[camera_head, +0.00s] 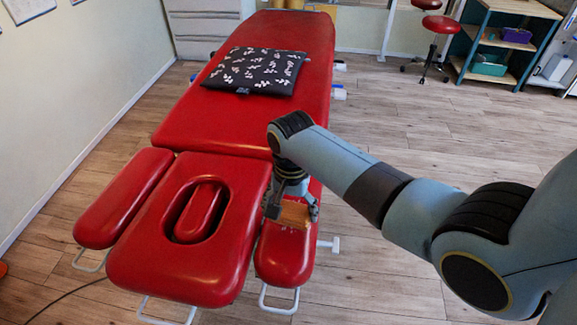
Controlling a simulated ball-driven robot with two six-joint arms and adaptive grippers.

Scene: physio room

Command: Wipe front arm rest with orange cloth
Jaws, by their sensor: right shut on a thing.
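A red treatment table (245,120) stands in front of me, with a headrest section (130,255) at its near end. An arm rest (109,198) is at the left of the headrest and another arm rest (284,258) is at its right. My right gripper (291,212) is at the right arm rest, pointing down. It is shut on the orange cloth (294,215), which is at the pad's upper surface. I cannot tell how firmly the cloth touches it. The gripper and wrist hide part of that arm rest. My left gripper is not in view.
A dark patterned cushion (256,71) lies on the table's far part. A red stool (440,25) and a shelf unit (502,45) stand at the back right. A wall (75,90) runs along the left. The wooden floor at the right is free.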

